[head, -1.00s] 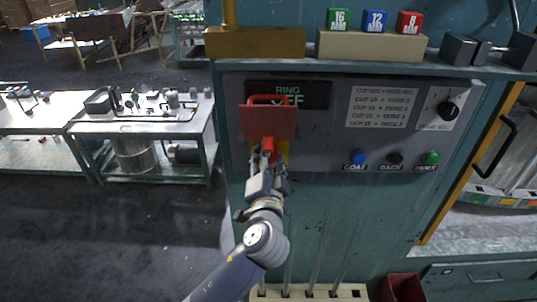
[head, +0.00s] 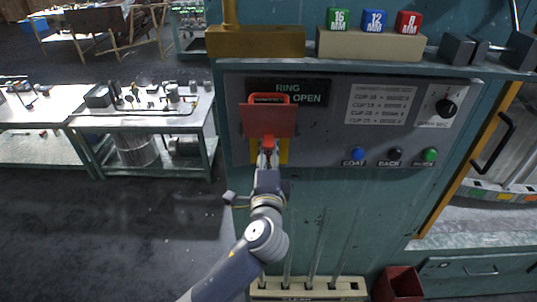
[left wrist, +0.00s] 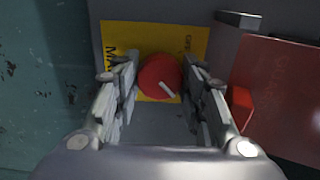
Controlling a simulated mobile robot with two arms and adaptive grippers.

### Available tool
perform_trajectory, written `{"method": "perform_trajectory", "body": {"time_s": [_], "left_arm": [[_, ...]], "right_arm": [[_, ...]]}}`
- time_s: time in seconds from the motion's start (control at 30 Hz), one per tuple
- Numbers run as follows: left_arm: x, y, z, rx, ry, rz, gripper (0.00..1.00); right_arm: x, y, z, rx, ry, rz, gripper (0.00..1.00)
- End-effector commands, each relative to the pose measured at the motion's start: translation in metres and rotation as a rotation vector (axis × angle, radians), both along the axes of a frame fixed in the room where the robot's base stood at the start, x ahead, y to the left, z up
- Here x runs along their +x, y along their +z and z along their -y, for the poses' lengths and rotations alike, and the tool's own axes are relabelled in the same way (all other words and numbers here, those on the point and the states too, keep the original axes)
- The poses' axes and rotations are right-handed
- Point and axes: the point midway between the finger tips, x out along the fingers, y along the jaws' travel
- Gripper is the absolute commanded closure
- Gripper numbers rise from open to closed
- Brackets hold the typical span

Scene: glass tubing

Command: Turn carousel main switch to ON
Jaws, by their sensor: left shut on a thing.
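The main switch is a round red knob (left wrist: 153,72) on a yellow plate (left wrist: 120,38), in the left wrist view. Its white pointer line slants toward the lower right of that view. My left gripper (left wrist: 159,70) has one finger on each side of the knob and is shut on it. In the head view my left gripper (head: 267,163) reaches up to the yellow plate (head: 284,150) and hides the knob. A raised red cover (head: 267,120) stands out above it. My right gripper is not in view.
The display (head: 288,93) above the cover reads "RING" and "OPEN". A red bin (head: 400,284) stands below.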

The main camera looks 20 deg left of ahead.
Motion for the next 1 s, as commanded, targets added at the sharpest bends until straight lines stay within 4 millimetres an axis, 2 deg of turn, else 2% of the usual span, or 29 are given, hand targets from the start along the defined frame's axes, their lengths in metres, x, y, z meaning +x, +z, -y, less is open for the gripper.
{"method": "perform_trajectory", "body": {"time_s": [0.47,0.5,0.6,1.0], "left_arm": [[0.0001,0.0000,0.0004,0.017,-0.001,-0.005,0.85],[0.0001,0.0000,0.0004,0.017,-0.001,-0.005,0.59],[0.0001,-0.0001,0.0003,0.016,-0.001,-0.005,0.40],[0.0000,0.0003,0.0002,0.015,-0.001,-0.003,0.40]], "right_arm": [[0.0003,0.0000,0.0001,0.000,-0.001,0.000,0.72],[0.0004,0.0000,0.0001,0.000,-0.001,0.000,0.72],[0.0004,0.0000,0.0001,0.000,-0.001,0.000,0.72],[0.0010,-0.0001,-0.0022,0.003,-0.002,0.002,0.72]]}}
